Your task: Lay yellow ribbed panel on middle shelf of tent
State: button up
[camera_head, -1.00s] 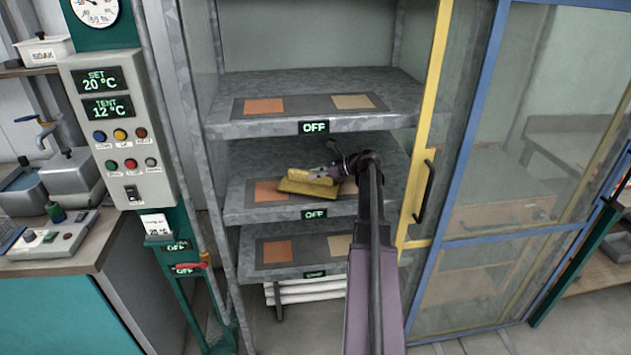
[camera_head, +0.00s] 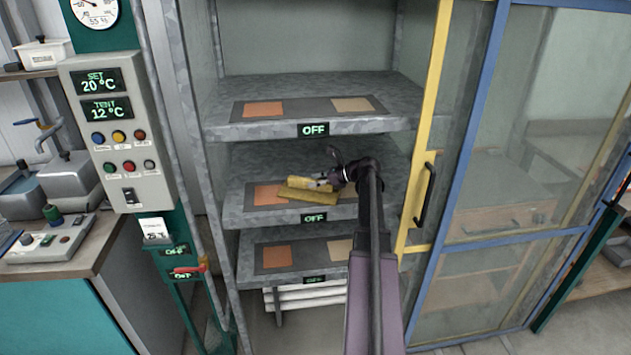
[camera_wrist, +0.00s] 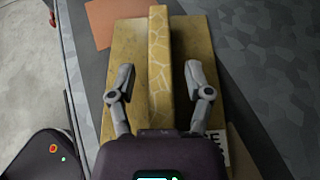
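The yellow ribbed panel (camera_head: 308,194) lies on the tent's middle shelf (camera_head: 240,207), towards its front. It is a flat yellow plate with a raised, pale-veined rib. In the wrist view the panel (camera_wrist: 125,50) fills the middle and overlaps a corner of an orange square (camera_wrist: 100,25). My gripper (camera_head: 322,183) is at the panel from the right. In the wrist view its two fingers (camera_wrist: 159,70) stand on either side of the rib with a gap on both sides, so it is open. The pale square on this shelf is mostly hidden.
The upper shelf (camera_head: 375,122) and lower shelf (camera_head: 255,240) each carry an orange and a pale square and no panel. The yellow-framed door (camera_head: 428,150) with its dark handle stands at the right. A control box (camera_head: 115,130) is at the left.

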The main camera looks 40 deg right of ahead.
aim_at(335, 192)
jog(key=shift+r, duration=0.1)
jog(key=shift+s+r, duration=0.1)
jog(key=shift+p+v, duration=1.55)
jog(key=shift+v, duration=2.05)
jog(key=w+a+f+n+g, duration=0.1)
jog(key=a+n, duration=0.1)
jog(key=a, duration=0.3)
jog(key=w+a+f+n+g, duration=0.1)
jog(key=a+n, duration=0.1)
jog(key=a, duration=0.3)
jog(key=w+a+f+n+g, duration=0.1)
jog(key=a+n+g, duration=0.1)
jog(key=a, duration=0.3)
jog(key=shift+f+n, duration=0.3)
jog(key=shift+n, duration=0.2)
jog(key=s+a+f+n+g+h, duration=0.2)
jog(key=s+a+n, duration=0.2)
jog(key=a+n, duration=0.3)
jog(key=s+a+f+n+g+h, duration=0.2)
jog(key=a+n, duration=0.5)
jog(key=a, duration=0.7)
jog(key=s+a+f+n+g+h, duration=0.3)
jog(key=s+a+n, duration=0.4)
jog(key=a, duration=0.4)
jog(key=shift+a+f+n+h, duration=0.25)
jog(key=shift+f+n+h, duration=0.15)
jog(key=shift+f+h, duration=0.1)
